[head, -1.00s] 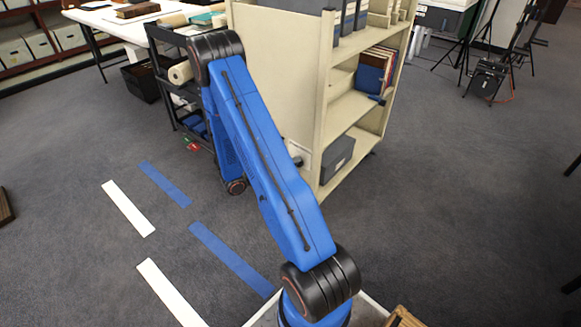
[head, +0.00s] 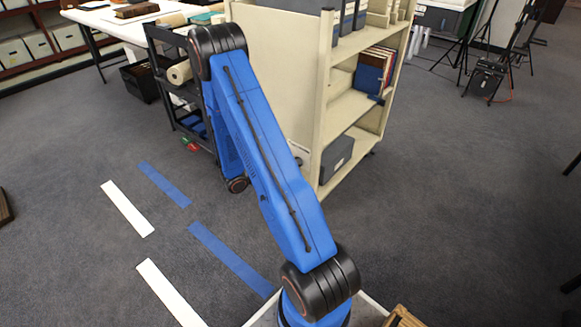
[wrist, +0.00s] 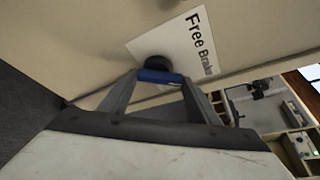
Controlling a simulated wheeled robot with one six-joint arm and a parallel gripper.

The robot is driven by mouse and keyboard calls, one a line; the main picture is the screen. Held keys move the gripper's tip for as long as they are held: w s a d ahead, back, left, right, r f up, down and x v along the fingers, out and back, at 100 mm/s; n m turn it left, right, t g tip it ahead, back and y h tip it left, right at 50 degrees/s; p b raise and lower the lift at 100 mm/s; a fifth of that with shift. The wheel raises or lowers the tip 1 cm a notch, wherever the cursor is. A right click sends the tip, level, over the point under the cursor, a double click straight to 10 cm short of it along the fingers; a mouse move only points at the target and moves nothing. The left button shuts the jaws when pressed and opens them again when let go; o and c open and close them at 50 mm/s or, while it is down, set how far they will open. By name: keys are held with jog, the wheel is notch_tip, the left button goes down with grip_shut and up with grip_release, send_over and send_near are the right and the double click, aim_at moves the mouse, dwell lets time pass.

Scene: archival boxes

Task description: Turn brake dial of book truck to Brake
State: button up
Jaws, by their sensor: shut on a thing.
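The book truck (head: 277,60) is a cream shelving unit with a solid end panel facing my arm. In the wrist view, its brake dial has a dark round hub (wrist: 157,63) and a blue bar (wrist: 162,77). A white label (wrist: 180,50) reading "Free Brake" is fixed to the panel behind the dial. My gripper (wrist: 160,82) is shut on the blue bar, one finger at each end. In the head view my blue arm hides the gripper and most of the dial area. The dial's exact pointing is hard to read.
The truck's shelves hold grey boxes (head: 337,160) and books (head: 376,70). A black cart (head: 170,75) stands close behind my arm to the left. Blue and white floor strips (head: 128,208) lie on the carpet. The floor at the right is mostly open.

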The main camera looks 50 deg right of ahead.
jog(key=o, duration=1)
jog(key=shift+o, duration=0.2)
jog(key=v, duration=1.7)
jog(key=shift+a, duration=0.2)
